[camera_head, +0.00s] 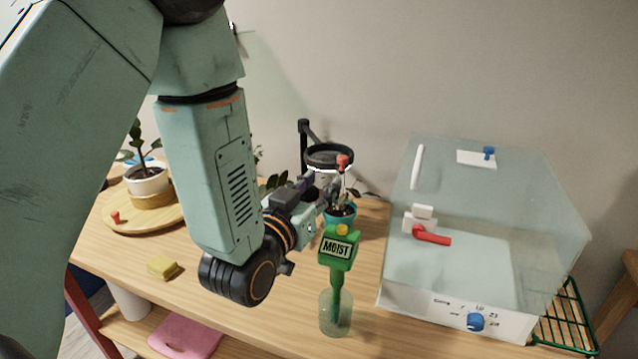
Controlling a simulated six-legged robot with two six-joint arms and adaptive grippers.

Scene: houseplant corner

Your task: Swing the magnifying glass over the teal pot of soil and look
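The magnifying glass (328,151) has a dark round rim on a black post at the back of the table. A red knob (342,161) shows at its front edge. The teal pot (342,221) stands below and slightly right of the rim, with a small plant showing above it. My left arm comes in from the left, and its gripper (331,190) is just below the rim, in front of the post and near the knob's stem. Its fingers are small and overlap the plant, so I cannot tell whether they are open or touching anything. My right gripper is out of view.
A green meter marked MOIST (337,250) stands in a clear cup (335,318) in front of the pot. A large clear case (480,230) fills the right. A round wooden board (145,215), a white pot (147,181) and a yellow sponge (163,268) are left.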

